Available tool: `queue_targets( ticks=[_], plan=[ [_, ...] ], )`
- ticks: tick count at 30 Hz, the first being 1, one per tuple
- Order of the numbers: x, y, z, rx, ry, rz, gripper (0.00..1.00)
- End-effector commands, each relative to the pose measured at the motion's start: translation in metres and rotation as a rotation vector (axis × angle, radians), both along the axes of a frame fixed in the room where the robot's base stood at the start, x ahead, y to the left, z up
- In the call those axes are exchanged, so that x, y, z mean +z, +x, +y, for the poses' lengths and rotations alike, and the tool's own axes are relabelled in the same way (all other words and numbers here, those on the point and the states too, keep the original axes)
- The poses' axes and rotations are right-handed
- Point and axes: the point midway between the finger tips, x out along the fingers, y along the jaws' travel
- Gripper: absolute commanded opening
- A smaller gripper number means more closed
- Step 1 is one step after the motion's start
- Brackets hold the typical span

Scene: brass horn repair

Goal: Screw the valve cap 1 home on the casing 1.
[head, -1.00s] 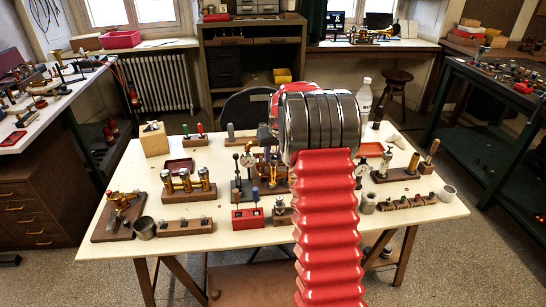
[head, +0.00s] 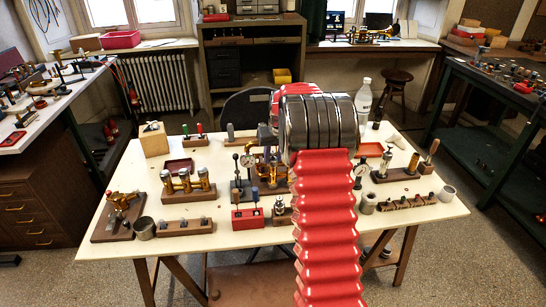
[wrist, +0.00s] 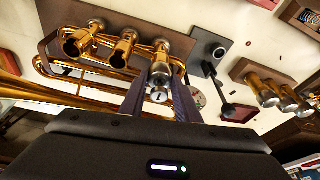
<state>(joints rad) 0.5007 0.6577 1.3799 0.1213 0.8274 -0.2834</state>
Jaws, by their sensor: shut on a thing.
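In the wrist view, my gripper (wrist: 160,98) has its dark fingers on either side of a small silvery valve cap (wrist: 160,86). The fingers are shut on it. The cap is in line with the rightmost of three brass casings (wrist: 160,62) on a brown board, at its near end. The gripper hides part of the join, so I cannot tell how far the cap is seated. The other two casings, one in the middle (wrist: 122,50) and one at the left (wrist: 76,43), show open dark mouths. In the head view, my arm largely hides the brass horn work (head: 268,168).
Right of the horn in the wrist view are a black stand (wrist: 210,52), a dark red tray (wrist: 239,112) and another board of brass cylinders (wrist: 262,88). In the head view, several fixtures crowd the white bench (head: 235,240), whose front strip is clear.

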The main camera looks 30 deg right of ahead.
Motion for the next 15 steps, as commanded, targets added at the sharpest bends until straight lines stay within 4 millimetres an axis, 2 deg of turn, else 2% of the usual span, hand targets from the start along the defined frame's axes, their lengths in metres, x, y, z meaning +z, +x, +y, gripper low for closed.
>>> queue_targets(
  ticks=[3, 4, 12, 15],
  plan=[
    [-0.0038, -0.0027, 0.0054, 0.003, 0.01, 0.013, 0.08],
    [-0.0037, -0.0027, 0.0054, 0.003, 0.01, 0.013, 0.3],
    [-0.0013, -0.0013, 0.0032, 0.002, 0.005, 0.006, 0.49],
    [-0.0006, -0.0011, 0.0025, 0.001, 0.004, 0.005, 0.51]
  ],
)
